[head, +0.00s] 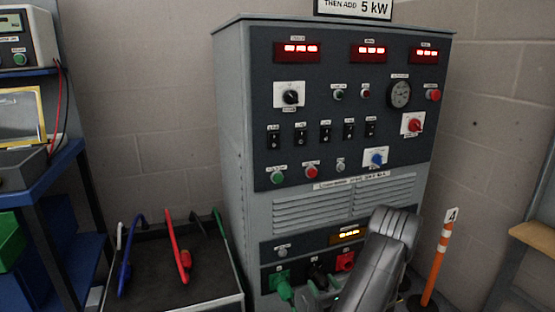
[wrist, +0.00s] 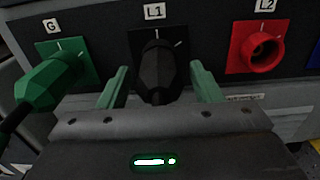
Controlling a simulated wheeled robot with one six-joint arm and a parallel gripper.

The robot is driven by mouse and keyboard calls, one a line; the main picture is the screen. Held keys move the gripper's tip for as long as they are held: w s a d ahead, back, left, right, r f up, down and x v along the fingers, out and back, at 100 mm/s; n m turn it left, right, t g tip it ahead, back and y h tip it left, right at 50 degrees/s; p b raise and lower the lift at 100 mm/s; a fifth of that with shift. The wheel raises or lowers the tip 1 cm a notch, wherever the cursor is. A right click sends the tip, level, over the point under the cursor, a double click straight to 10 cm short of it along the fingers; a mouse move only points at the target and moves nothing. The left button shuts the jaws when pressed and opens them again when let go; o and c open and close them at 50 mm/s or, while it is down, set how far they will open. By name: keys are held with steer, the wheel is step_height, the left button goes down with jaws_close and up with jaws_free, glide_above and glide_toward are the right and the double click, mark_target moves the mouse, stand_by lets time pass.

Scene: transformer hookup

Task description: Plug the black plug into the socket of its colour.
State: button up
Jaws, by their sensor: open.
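The black plug (wrist: 155,78) is at the black socket panel (wrist: 178,40) labelled L1, nose toward the panel and covering the socket's opening. It looks inserted, but the wrist view does not show how deep. My gripper (wrist: 160,88) is open, with one green finger on each side of the plug and a visible gap to each. In the head view my gripper (head: 322,290) is low at the cabinet's front, and my arm hides part of the socket row. The black socket panel shows there only in part (head: 317,268).
A green plug (wrist: 48,84) sits at the green socket G, left of my gripper. The red socket (wrist: 262,48), L2, is empty. A blue panel (wrist: 314,55) shows at the right edge. A tray (head: 180,300) with blue and red leads stands left; an orange post (head: 437,260) stands right.

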steer(key=shift+w+r, duration=0.15)
steer(key=shift+w, duration=0.05)
steer(key=shift+r, duration=0.1)
steer(key=c, duration=1.1)
steer(key=m+p, duration=0.1)
steer(key=m, duration=0.5)
steer(key=shift+w+r, duration=0.1)
steer(key=shift+a+m, duration=0.1)
steer(key=shift+m, duration=0.5)
steer(key=m+p, duration=0.1)
steer(key=m, duration=0.1)
steer(key=shift+m, duration=0.3)
steer(key=shift+m+p, duration=0.35)
steer(key=shift+m, duration=1.25)
steer(key=o, duration=1.3)
steer(key=shift+c, duration=0.2)
